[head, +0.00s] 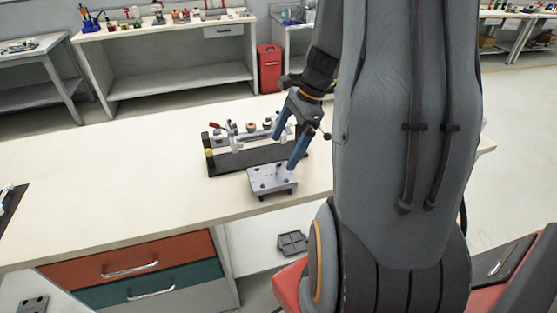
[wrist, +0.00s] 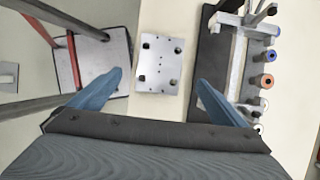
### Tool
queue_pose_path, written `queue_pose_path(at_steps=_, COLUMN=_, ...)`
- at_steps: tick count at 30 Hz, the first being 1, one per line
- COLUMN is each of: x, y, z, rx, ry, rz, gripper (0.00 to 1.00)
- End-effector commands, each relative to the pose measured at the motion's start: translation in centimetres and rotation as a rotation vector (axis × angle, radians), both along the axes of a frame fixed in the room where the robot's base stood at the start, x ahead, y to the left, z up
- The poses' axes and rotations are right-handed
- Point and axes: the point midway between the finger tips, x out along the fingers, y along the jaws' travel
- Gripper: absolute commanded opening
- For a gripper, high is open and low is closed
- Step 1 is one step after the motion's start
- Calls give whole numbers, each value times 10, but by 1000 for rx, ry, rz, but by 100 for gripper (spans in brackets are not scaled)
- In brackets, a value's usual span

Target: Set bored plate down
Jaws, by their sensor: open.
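The bored plate (head: 272,179) is a flat grey plate with small holes and dark round spots near its corners. It rests on the pale tabletop near the front edge. In the wrist view the plate (wrist: 160,64) lies between my fingers, with bare table on both sides of it. My gripper (head: 285,148) is open, its two blue fingers spread and pointing down over the plate. In the wrist view my gripper (wrist: 160,79) holds nothing. Whether a fingertip touches the plate cannot be told.
A black base (head: 226,163) with a white rack and several coloured rings stands just behind the plate; in the wrist view the base (wrist: 209,70) is right of it, with a gap. The tabletop (head: 120,185) to the left is mostly clear. Drawers (head: 130,262) sit below.

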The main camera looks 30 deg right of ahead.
Motion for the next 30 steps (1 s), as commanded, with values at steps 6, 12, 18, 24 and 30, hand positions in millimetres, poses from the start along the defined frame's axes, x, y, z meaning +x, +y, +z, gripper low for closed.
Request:
queue_pose_path(at_steps=6, x=-2, y=-8, z=20, rx=0, ry=-2, rz=1, gripper=97)
queue_pose_path(at_steps=12, x=-9, y=23, z=25, rx=-75, ry=-36, rz=227, gripper=97)
queue_pose_path(at_steps=18, x=-32, y=94, z=27, rx=-262, ry=-154, rz=873, gripper=97)
queue_pose_path(at_steps=24, x=-56, y=148, z=31, rx=-405, ry=-282, rz=1479, gripper=97)
queue_pose_path(at_steps=30, x=-67, y=172, z=32, rx=-467, ry=-351, rz=1776, gripper=97)
